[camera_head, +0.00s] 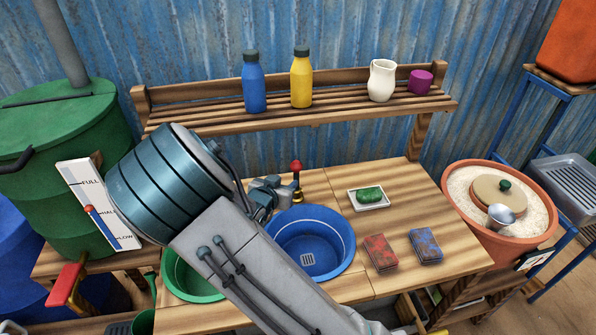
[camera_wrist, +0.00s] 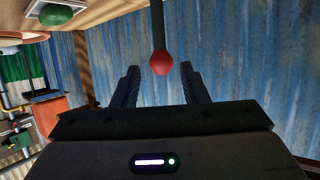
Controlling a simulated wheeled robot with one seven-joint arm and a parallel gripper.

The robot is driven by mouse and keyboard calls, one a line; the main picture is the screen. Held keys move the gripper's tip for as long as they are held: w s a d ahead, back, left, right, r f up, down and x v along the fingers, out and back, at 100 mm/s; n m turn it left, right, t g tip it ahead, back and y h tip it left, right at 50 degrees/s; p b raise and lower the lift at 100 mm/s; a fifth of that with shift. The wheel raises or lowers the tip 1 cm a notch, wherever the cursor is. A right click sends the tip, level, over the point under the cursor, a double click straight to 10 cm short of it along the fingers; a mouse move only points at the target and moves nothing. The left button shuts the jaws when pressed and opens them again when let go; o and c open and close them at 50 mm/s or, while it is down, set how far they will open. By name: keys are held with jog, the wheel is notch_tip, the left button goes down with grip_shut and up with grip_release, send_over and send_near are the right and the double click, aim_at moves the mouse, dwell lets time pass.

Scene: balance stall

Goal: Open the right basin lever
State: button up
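The right basin lever has a red knob (camera_head: 296,167) and stands behind the blue basin (camera_head: 318,222). Below the knob is a brass-coloured tap part (camera_head: 298,194). In the wrist view the red knob (camera_wrist: 161,63) on its dark stem lies between the fingertips, with space on both sides. My gripper (camera_head: 280,188) is close beside the lever, at the back edge of the blue basin. Its fingers (camera_wrist: 160,78) are apart and hold nothing. My arm hides part of the green basin (camera_head: 188,275) and its fittings.
A soap dish (camera_head: 359,203), a red sponge (camera_head: 380,252) and a blue sponge (camera_head: 425,245) lie right of the basin. A shelf (camera_head: 340,112) with bottles and a jug stands behind. A green barrel (camera_head: 60,165) with a red-handled tap (camera_head: 66,284) stands at left.

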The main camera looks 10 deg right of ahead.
aim_at(295, 174)
jog(key=x, duration=1.2)
jog(key=shift+p, duration=0.35)
grip_shut()
